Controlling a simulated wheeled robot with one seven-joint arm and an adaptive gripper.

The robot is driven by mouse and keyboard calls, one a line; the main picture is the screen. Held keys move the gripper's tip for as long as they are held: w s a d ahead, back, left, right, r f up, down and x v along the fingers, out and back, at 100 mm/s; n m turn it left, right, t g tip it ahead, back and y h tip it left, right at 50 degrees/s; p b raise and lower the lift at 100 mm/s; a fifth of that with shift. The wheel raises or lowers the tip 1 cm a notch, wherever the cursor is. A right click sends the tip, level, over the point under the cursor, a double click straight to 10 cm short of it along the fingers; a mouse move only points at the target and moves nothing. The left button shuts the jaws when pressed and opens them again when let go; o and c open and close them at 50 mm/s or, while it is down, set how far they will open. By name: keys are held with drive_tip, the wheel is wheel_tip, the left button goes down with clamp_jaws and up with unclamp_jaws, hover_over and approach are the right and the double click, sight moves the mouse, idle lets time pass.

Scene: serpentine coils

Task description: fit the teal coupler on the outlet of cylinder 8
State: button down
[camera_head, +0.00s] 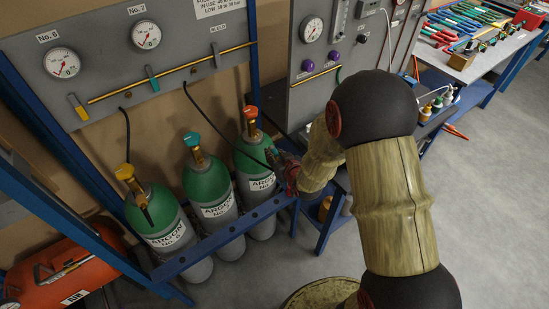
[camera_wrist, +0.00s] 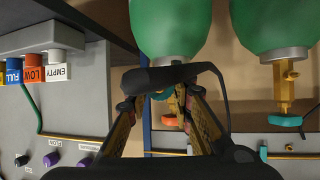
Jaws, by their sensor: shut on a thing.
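Cylinder 8 (camera_head: 256,155), which I take to be the right one of the green-shouldered argon cylinders, has a brass valve (camera_head: 250,121) with an orange handwheel (camera_head: 250,112). My gripper (camera_head: 277,163) is at its right side, by the shoulder. In the wrist view, my gripper (camera_wrist: 170,98) is shut on the teal coupler (camera_wrist: 160,96), mostly hidden by the fingers and black hose (camera_wrist: 215,72). The cylinder's valve and orange handwheel (camera_wrist: 172,122) show between and behind the fingers. The outlet is hidden, and I cannot tell whether the coupler touches it.
Two more cylinders stand left, with a teal handwheel (camera_head: 191,139) and a yellow one (camera_head: 124,172). A blue rack rail (camera_head: 225,235) crosses their front. The gauge panel (camera_head: 105,65) is behind. An orange air tank (camera_head: 65,275) lies lower left. A tool bench (camera_head: 500,55) stands right.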

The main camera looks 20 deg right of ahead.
sight(273, 151)
drive_tip(key=shift+w+d+f+n+y, duration=0.4)
drive_tip(key=shift+w+n+y, duration=0.1)
drive_tip(key=shift+w+y, duration=0.15)
drive_tip(key=shift+w+a+f+n+g+y, duration=0.15)
drive_tip(key=shift+w+f+n+g+y, duration=0.05)
drive_tip(key=shift+w+n+y, duration=0.2)
drive_tip(key=shift+w+a+f+n+g+y, duration=0.15)
drive_tip(key=shift+w+n+g+y, duration=0.05)
drive_tip(key=shift+w+n+y, duration=0.2)
drive_tip(key=shift+w+a+b, duration=0.15)
drive_tip(key=shift+w+a, duration=0.1)
drive_tip(key=shift+w, duration=0.5)
drive_tip(key=shift+w+a+b, duration=0.2)
drive_tip(key=shift+w+a, duration=0.05)
drive_tip(key=shift+w, duration=0.45)
drive_tip(key=shift+w+a+b, duration=0.15)
drive_tip(key=shift+w+a, duration=0.1)
drive_tip(key=shift+w, duration=0.5)
drive_tip(key=shift+w, duration=0.15)
drive_tip(key=shift+w+a, duration=0.3)
drive_tip(key=shift+w, duration=0.45)
drive_tip(key=shift+w+a+r, duration=0.1)
drive_tip(key=shift+w+a, duration=0.05)
drive_tip(key=shift+w, duration=0.3)
drive_tip(key=c, duration=1.5)
unclamp_jaws()
